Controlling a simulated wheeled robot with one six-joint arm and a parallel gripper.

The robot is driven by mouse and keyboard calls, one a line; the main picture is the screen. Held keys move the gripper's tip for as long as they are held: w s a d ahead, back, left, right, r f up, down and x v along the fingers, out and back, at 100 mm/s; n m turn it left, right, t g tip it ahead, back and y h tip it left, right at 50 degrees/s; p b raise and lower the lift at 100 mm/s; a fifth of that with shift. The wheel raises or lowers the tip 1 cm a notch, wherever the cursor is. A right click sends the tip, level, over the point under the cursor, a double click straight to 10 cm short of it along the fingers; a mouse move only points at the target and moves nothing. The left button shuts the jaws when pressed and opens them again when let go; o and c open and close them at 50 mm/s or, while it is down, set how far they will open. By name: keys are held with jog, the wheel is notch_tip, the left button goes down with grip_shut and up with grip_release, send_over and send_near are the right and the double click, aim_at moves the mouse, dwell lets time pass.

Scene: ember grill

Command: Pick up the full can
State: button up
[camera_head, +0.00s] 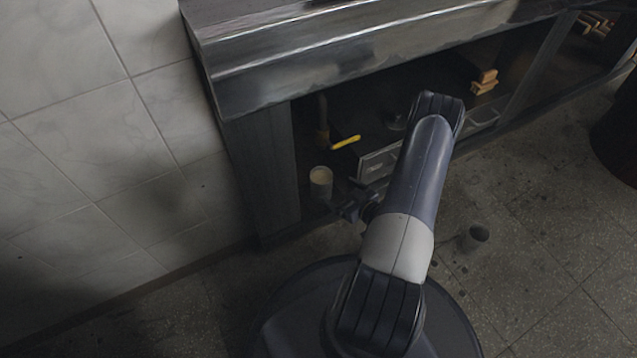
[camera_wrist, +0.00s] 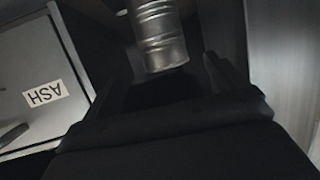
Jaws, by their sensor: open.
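A ribbed metal can (camera_head: 321,182) with a pale, filled-looking top stands upright at the left end of the opening under the grill, beside the left post. In the wrist view a ribbed silver can (camera_wrist: 160,35) shows beyond my gripper (camera_wrist: 168,78), roughly in line with the gap between the two dark fingers. The fingers are apart and I see nothing gripped. In the head view my gripper (camera_head: 352,204) is low, just right of the can and near it.
A drawer labelled ASH (camera_wrist: 42,93) is close beside my gripper; its front (camera_head: 380,163) also shows in the head view. A yellow-handled item (camera_head: 346,142) and wood blocks (camera_head: 485,80) lie under the grill. The grill's left post (camera_head: 262,175) stands close to the can.

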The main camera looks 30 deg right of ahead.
aim_at(330, 185)
jog(key=b+x, duration=0.1)
jog(key=x, duration=0.4)
jog(key=shift+s, duration=0.1)
jog(key=b+x, duration=0.2)
jog(key=x, duration=0.1)
jog(key=b+x, duration=0.1)
jog(key=shift+a+f, duration=0.25)
jog(key=shift+a, duration=0.05)
jog(key=shift+w, duration=0.45)
jog(key=c, duration=1.4)
